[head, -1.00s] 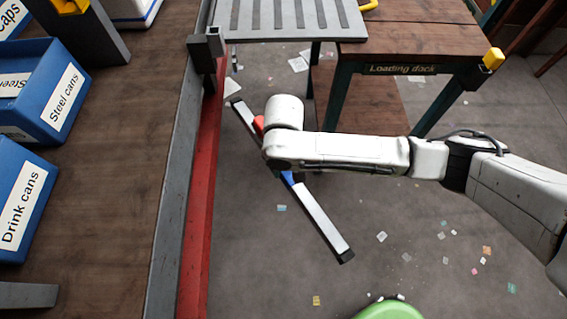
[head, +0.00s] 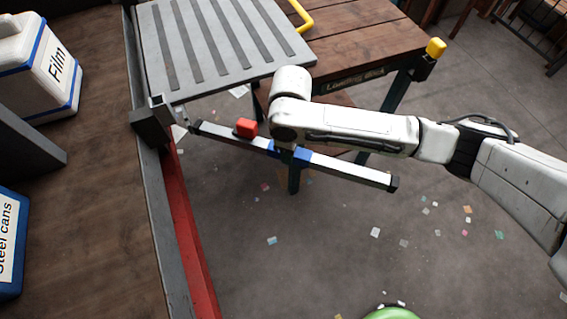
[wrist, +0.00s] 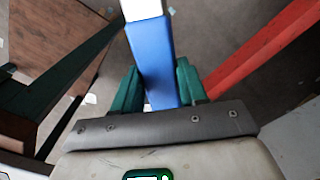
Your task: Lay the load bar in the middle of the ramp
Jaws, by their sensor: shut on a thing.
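The load bar (head: 345,172) is a long silver bar with black end caps, a blue middle band and a red block on it. In the head view it hangs level-looking over open floor, just in front of the ramp, slanting down to the right. My gripper (wrist: 160,85) is shut on the blue band (wrist: 153,55), with a green finger on each side of it. In the head view the wrist hides most of the fingers. The ramp (head: 203,45) is a grey plate with dark strips, lying at the upper left between the belt side and the loading dock; its near edge is clear.
A red-and-grey rail (head: 190,235) runs along the left, with a dark bracket (head: 152,127) near the bar's left end. Scraps litter the floor.

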